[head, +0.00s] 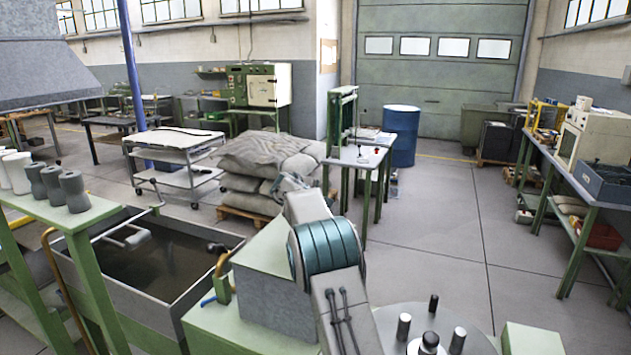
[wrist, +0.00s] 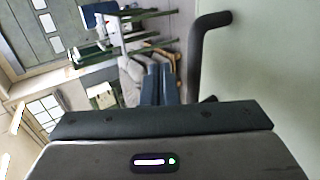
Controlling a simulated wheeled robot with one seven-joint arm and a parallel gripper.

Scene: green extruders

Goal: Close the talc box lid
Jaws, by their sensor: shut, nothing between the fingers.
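My gripper shows in the wrist view as two blue-grey fingers (wrist: 160,84) close together, shut with nothing between them. A pale greenish panel (wrist: 265,70) fills the right of that view, with a dark bent bar like a handle (wrist: 207,55) along its edge. The bar is to the right of my fingers and apart from them. I cannot tell for sure that this panel is the talc box lid, or how far open it is. In the head view, a grey box with a pale top (head: 268,253) stands beside my arm. My fingertips cannot be made out there.
A trough of dark liquid (head: 170,260) with a metal rail lies left of the box. Grey rollers (head: 73,190) stand on a green frame at far left. Stacked sacks (head: 265,165) and a trolley (head: 175,150) are beyond. Open floor (head: 440,240) lies to the right.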

